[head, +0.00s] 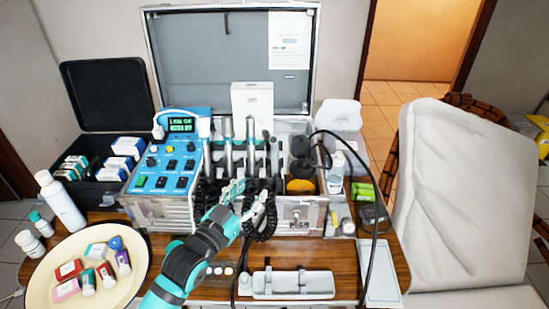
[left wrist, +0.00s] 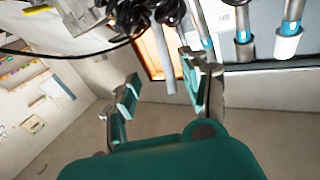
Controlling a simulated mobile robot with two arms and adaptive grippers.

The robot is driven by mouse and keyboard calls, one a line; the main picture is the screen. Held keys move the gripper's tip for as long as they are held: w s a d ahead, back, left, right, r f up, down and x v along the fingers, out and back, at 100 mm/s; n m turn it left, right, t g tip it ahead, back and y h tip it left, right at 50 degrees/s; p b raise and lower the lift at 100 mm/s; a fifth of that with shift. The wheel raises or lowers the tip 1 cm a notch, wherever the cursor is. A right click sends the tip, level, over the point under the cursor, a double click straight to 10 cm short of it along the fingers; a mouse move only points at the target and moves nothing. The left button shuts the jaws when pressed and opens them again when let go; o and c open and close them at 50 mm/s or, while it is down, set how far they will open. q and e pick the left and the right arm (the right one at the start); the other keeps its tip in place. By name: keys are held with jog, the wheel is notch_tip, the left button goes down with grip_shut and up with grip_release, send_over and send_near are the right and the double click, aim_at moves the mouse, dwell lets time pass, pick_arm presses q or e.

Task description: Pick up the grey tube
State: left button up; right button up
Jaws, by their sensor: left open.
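A slim plain grey tube (head: 274,156) stands at the right end of a row of upright dental handpieces in the open case. In the left wrist view the grey tube (left wrist: 163,66) appears between my two fingers, with no clear contact. My left gripper (head: 252,190) is open and empty, in front of the row and above the black coiled cords. Its spread fingers also show in the left wrist view (left wrist: 162,72). The lower part of the tube is hard to make out in the head view. My right gripper is not in view.
Handpieces with blue bands (left wrist: 243,42) stand close beside the tube. A blue control unit (head: 168,172) is left of the row. Coiled black cords (head: 262,225) hang below. A cream plate (head: 45,265) with small boxes and bottles lies front left. A white tray (head: 293,284) lies front centre.

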aim_at(273, 164)
pick_arm(q)
jog(key=p+x, duration=0.1)
jog(key=x, duration=0.6)
jog(key=shift+w+d, duration=0.2)
jog(key=shift+w, duration=0.15)
jog(key=x, duration=0.5)
jog(key=shift+w+a+f+p, duration=0.1)
jog(key=shift+w+f+p, duration=0.2)
jog(key=shift+w+p, duration=0.1)
grip_shut()
